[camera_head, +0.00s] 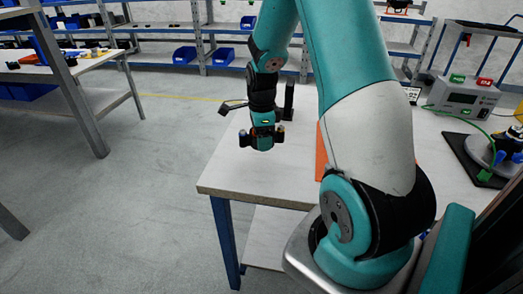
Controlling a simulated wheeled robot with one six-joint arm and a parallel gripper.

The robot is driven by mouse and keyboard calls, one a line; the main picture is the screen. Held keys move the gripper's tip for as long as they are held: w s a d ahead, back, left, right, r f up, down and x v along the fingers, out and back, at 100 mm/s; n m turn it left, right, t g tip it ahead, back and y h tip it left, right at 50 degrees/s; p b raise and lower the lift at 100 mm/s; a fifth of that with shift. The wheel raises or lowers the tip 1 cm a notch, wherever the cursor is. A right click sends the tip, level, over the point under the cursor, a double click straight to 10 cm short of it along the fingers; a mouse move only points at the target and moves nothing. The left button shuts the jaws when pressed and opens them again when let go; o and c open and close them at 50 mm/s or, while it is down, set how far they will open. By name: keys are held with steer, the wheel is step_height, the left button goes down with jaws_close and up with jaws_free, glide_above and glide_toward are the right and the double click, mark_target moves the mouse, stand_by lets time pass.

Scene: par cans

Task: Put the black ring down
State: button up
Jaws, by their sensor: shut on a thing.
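My gripper (262,139) hangs over the left part of the white table (240,176), near its left edge. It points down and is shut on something. Its fingertips and most of what it holds are hidden under the wrist. Small dark parts show on both sides of the gripper. I cannot clearly make out the black ring or its outline, nor whether it touches the tabletop. A dark upright piece (289,98) stands just right of the wrist.
An orange panel (321,152) is partly hidden behind my arm. To the right are a grey box (464,98) with a green cable and a black mat (459,146) bearing a round device. The table's front left corner is bare. Shelving with blue bins (184,55) stands behind.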

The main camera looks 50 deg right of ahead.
mark_target(262, 157)
steer(key=shift+f, duration=2.35)
steer(key=shift+f, duration=0.2)
steer(key=o, duration=0.9)
steer(key=shift+r, duration=0.1)
